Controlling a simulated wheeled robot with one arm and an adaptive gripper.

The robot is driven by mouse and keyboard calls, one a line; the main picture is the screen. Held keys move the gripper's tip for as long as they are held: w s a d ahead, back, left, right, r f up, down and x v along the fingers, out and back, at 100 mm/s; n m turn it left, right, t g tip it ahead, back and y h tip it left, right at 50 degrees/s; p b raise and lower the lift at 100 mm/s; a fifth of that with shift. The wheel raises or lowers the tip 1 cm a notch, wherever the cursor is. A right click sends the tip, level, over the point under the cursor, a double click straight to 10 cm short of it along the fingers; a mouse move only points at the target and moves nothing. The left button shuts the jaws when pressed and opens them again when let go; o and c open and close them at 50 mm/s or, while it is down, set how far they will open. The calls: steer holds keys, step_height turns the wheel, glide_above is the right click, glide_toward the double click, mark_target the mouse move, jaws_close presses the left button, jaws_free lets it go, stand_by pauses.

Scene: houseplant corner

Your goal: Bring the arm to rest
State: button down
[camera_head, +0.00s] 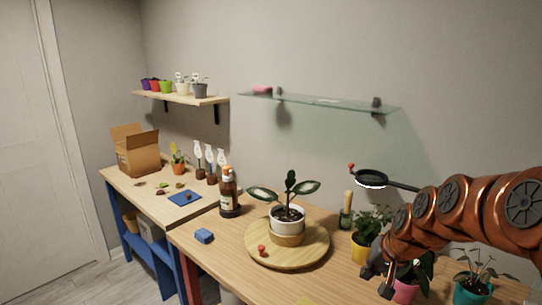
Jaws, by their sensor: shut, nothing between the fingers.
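My arm, copper-coloured with dark joints, reaches in from the right edge over the right part of the wooden table (215,262). My gripper (380,284) hangs low at the arm's end, near the front right of the table. It is shut and empty. It is just left of a pink pot (406,292) and in front of a yellow pot (360,251) with a leafy plant. The arm hides part of the pink pot's plant and the table behind it.
A round wooden board (262,254) holds a white-potted plant (287,220) and a small red piece. A glass shelf (330,102) and a black round-headed fixture (371,179) are above.

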steer(key=s+a+n+g+h, duration=0.1)
steer(key=s+a+n+g, duration=0.1)
steer(key=s, duration=1.4)
steer(key=s+a+f+n+g+h, duration=0.1)
steer(key=s+a+n+g, duration=0.1)
steer(key=s, duration=1.5)
steer(key=a+g, duration=0.1)
steer(key=g, duration=0.1)
steer(key=shift+a+f+g, duration=0.2)
steer(key=shift+a+g, duration=0.1)
